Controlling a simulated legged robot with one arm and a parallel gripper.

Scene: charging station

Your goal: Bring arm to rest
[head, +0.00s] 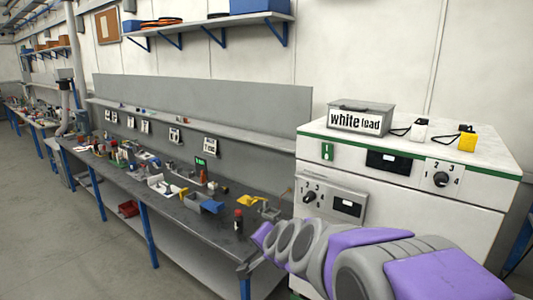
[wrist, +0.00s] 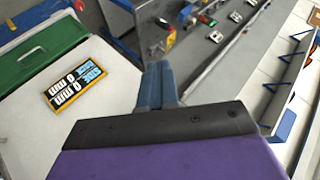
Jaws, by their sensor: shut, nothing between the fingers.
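My arm, purple and grey, reaches in from the lower right of the head view, in front of the white cabinet (head: 400,195). The gripper appears to hang free, apart from the bench items. Part of the cabinet front is hidden behind my arm.
A grey box labelled "white lead" (head: 360,117), a white item (head: 419,130) and a yellow item (head: 467,140) stand on the cabinet. Tools and small parts, including a red-topped bottle (head: 239,220), crowd the bench. Floor (head: 85,240) at left is clear.

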